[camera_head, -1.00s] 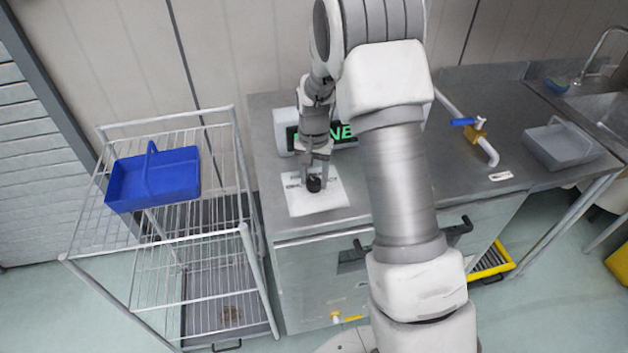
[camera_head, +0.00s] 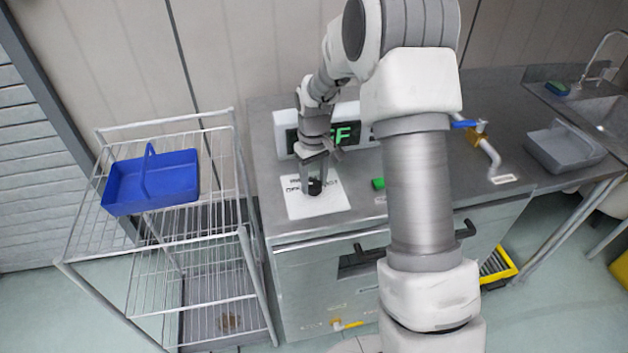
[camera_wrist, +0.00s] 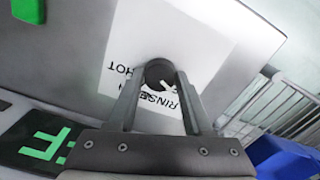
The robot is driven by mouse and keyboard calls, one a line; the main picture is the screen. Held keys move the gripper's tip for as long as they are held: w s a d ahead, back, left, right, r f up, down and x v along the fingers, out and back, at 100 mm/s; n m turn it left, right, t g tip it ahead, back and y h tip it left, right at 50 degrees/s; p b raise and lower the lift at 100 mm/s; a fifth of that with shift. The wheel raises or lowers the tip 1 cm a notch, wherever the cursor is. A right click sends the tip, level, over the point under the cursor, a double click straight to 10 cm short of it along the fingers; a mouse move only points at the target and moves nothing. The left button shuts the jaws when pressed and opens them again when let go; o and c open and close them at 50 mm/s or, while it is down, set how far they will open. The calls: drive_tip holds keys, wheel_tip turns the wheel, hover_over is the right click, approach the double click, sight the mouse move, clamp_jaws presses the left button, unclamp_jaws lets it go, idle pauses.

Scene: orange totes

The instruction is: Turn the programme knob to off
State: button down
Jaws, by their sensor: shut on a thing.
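The programme knob (camera_head: 314,186) is a small black dial on a white label plate (camera_head: 301,205) on the steel counter. In the wrist view the knob (camera_wrist: 158,73) has a white pointer mark, and the printed words around it include RINSE and HOT. My gripper (camera_head: 316,180) is above the plate, its two fingers shut on the knob, one on each side; the fingers also show in the wrist view (camera_wrist: 157,95). The display (camera_head: 345,134) behind my gripper shows green letters ending in FF; its left part is hidden by my gripper.
A wire rack (camera_head: 190,273) with a blue caddy (camera_head: 152,187) stands at left. A tap pipe with a blue handle (camera_head: 464,124), a grey caddy (camera_head: 562,151) and a sink (camera_head: 603,112) are at right.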

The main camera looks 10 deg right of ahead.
sight(314, 184)
drive_tip(key=shift+n, duration=0.5)
drive_tip(key=shift+c, duration=1.5)
unclamp_jaws()
wheel_tip(314, 184, up, 18)
drive_tip(key=shift+f+p, duration=0.25)
drive_tip(key=shift+p, duration=0.05)
